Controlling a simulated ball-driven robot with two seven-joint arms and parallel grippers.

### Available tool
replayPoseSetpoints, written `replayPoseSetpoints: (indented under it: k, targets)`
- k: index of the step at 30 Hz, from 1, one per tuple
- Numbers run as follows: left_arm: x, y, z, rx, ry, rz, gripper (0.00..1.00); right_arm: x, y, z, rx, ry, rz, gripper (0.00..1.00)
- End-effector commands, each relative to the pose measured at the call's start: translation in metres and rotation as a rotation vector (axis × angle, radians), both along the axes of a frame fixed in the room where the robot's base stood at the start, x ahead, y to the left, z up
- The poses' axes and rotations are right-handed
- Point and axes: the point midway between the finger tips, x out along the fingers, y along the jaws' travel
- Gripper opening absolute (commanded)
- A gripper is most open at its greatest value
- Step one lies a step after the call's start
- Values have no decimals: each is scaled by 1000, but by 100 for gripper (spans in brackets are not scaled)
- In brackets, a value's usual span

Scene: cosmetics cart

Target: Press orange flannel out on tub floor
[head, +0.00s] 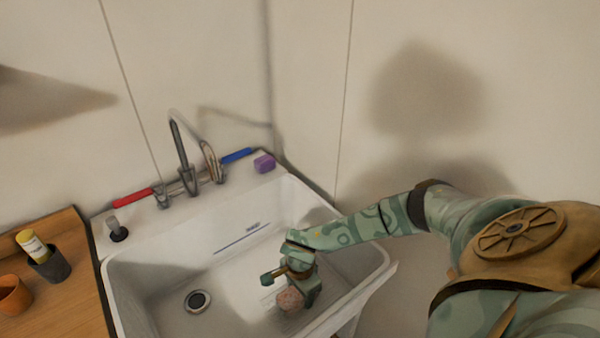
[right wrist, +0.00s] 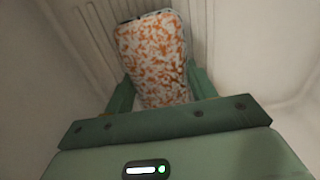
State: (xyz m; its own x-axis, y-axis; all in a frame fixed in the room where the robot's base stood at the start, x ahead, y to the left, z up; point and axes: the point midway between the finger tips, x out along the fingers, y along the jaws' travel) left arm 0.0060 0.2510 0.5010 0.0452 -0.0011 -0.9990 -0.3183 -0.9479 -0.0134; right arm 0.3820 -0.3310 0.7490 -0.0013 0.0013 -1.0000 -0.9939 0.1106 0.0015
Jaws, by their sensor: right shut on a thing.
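The orange flannel (head: 290,299) is a speckled orange-and-white bundle low in the white tub (head: 130,262). My right gripper (head: 300,290) reaches down into the tub and is shut on the flannel. In the right wrist view the flannel (right wrist: 152,55) sits between the two green fingers of the gripper (right wrist: 155,88), with the ribbed tub floor (right wrist: 85,25) behind it. Whether the flannel touches the floor cannot be told. My left gripper is not in view.
The drain (head: 198,301) lies left of the flannel. A tap (head: 182,150) with red (head: 133,198) and blue (head: 237,156) handles and a purple block (head: 264,163) stand on the back ledge. A wooden counter (head: 62,300) at left holds an orange pot (head: 14,295) and a dark cup (head: 50,266).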

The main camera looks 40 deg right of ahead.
Motion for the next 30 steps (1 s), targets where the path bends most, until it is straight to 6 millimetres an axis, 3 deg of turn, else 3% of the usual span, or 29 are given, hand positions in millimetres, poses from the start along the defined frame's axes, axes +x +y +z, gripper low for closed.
replayPoseSetpoints:
  k: [30]
  targets:
    - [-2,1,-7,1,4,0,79,0,0,-12,0,1,0,38]
